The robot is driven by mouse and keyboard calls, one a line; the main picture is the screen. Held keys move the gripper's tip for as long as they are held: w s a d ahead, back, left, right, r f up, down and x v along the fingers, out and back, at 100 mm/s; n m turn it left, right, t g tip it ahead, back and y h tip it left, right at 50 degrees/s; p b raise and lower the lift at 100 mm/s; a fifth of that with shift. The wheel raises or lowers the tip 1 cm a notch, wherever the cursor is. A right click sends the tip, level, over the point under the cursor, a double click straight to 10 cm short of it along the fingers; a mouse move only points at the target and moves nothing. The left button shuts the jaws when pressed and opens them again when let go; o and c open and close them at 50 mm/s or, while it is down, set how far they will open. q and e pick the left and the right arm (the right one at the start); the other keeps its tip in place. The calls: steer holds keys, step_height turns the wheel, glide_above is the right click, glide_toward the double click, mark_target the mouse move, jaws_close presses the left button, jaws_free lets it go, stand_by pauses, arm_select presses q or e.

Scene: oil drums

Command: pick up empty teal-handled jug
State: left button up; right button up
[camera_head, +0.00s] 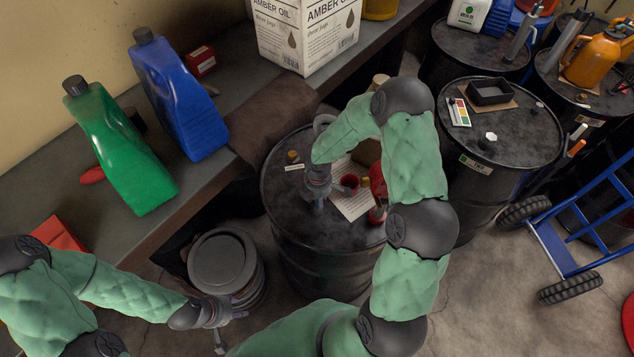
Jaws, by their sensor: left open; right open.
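I cannot make out a teal-handled jug; my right arm covers part of the near drum top (285,215).
A green bottle (120,150) and a blue bottle (178,95) stand on the bench at left, near an Amber Oil box (305,35). More drums (500,130) stand at right, with an orange can (597,58) and a blue hand truck (580,235). Some floor is clear at lower right.

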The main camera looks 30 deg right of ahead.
jaws_close()
steer(key=shift+w+r, duration=0.1)
steer(key=shift+r, duration=0.1)
